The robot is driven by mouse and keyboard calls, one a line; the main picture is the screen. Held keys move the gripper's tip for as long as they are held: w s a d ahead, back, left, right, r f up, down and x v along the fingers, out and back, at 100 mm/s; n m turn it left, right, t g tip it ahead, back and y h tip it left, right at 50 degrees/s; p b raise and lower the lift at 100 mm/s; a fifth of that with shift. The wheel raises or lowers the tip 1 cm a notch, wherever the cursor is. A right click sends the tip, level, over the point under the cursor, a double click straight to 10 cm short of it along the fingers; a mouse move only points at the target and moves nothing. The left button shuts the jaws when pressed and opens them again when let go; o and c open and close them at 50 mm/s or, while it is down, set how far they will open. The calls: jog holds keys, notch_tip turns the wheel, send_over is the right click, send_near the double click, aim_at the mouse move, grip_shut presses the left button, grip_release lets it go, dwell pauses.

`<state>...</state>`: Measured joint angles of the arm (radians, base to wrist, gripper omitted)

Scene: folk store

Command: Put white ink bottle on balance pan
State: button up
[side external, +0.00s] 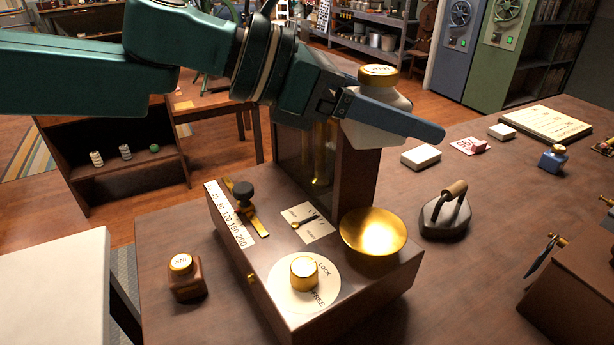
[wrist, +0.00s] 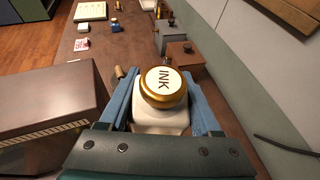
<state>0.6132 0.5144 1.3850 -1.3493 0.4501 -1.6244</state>
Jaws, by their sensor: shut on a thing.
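The white ink bottle (side external: 372,129) has a gold cap marked INK and is held up in the air. My gripper (side external: 405,118) is shut on it, with a blue finger along its side. In the wrist view the white ink bottle (wrist: 160,120) sits between the two blue fingers of my gripper (wrist: 165,105), cap toward the camera. The brass balance pan (side external: 373,232) is empty, on the right of the wooden balance box (side external: 340,290). The bottle is above the pan's height, in front of or beside the balance's upright case; its exact depth is hard to tell.
A brown ink bottle (side external: 186,278) stands left of the balance. A flat iron (side external: 446,212) stands right of the pan. A blue ink bottle (side external: 552,158), white blocks (side external: 421,156) and a stamp (side external: 475,146) lie farther back. The balance's upright case (side external: 350,180) stands behind the pan.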

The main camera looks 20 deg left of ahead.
aim_at(376, 236)
notch_tip(376, 236, down, 14)
jog(key=shift+f, duration=0.15)
dwell(0.7)
jog(key=o, duration=1.1)
jog(key=shift+f, duration=0.1)
